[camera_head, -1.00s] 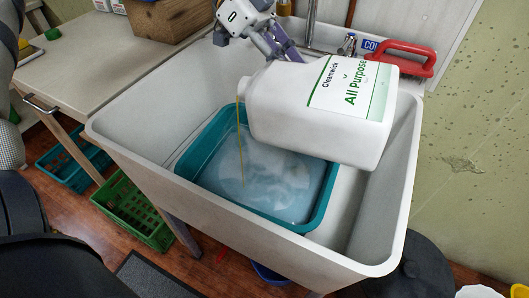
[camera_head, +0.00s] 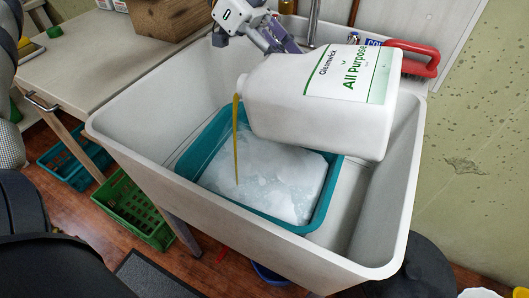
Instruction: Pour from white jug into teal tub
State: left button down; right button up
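The white jug (camera_head: 330,118), with a green-lettered "All Purpose" label, is held tilted on its side above the sink. Its mouth points left, and an amber stream (camera_head: 236,140) falls from it into the teal tub (camera_head: 322,206). The tub sits in the white sink, and whitish, foamy liquid (camera_head: 262,178) covers its inside. My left gripper (camera_head: 282,42) is at the top, behind the jug, with its fingers against the jug's far side. The exact grip is hidden by the jug. My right gripper is not in view.
A red-handled brush (camera_head: 415,58) and a tap (camera_head: 312,20) are at the back. A wooden box (camera_head: 168,18) stands on the left counter (camera_head: 85,68). Green (camera_head: 133,212) and teal (camera_head: 72,165) crates are on the floor.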

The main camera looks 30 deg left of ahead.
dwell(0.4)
pick_arm(q)
jog(key=d+r+y+p, duration=0.1)
jog(key=y, duration=0.1)
jog(key=shift+d+r+y+p, duration=0.1)
jog(key=shift+r+y+p, duration=0.1)
jog(key=shift+y+p, duration=0.15)
jog(key=shift+w+d+f+y, duration=0.1)
jog(key=shift+d+f+y, duration=0.05)
jog(key=shift+y, duration=0.2)
jog(key=r+y, duration=0.4)
jog(key=shift+d+n+g, duration=0.25)
jog(key=shift+n+g, duration=0.05)
jog(key=a+r+g+y, duration=0.1)
jog(key=a+r+y, duration=0.2)
jog(key=r+y, duration=0.5)
jog(key=shift+a+r+n+y+b, duration=0.3)
jog(key=shift+r+n+y+b, duration=0.15)
jog(key=shift+y, duration=1.05)
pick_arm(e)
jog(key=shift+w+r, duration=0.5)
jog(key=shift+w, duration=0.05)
